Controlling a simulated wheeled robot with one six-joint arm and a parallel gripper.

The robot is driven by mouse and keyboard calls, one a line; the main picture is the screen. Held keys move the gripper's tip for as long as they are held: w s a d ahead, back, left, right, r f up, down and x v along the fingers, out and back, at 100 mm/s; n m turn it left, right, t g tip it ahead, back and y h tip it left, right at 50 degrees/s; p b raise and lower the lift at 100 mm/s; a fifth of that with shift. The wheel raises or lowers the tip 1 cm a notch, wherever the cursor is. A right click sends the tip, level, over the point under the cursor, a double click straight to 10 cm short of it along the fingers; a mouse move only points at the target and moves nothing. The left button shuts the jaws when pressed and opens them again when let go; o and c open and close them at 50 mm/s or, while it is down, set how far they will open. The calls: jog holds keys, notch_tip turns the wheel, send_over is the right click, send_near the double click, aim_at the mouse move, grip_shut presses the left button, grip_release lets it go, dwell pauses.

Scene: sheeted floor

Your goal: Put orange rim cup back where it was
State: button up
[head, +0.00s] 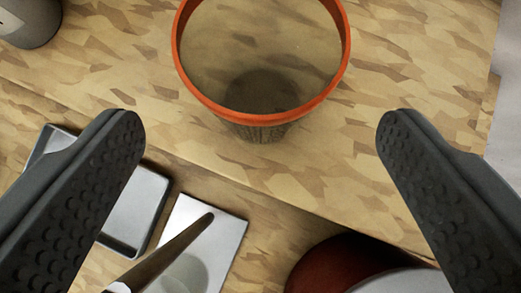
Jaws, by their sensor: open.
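The orange rim cup (262,113) stands at the top middle of the head view, on a wood-patterned surface. Its orange rim is cut off by the top edge of the picture, and its wall is see-through with a dark round base. My gripper (261,135) is open, with one dark, studded finger at the left and one at the right. The cup lies between and beyond the fingertips, and neither finger appears to touch it. Nothing is held.
A grey tray (151,190) lies behind the left finger. Beside it are a white flat piece (222,225) and a dark stick-like handle (180,247). A dark red round object (325,262) is at the bottom. A grey container (32,22) stands top left. Bare surface lies right of the cup.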

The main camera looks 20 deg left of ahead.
jog(key=shift+v, duration=1.8)
jog(key=shift+s, duration=0.1)
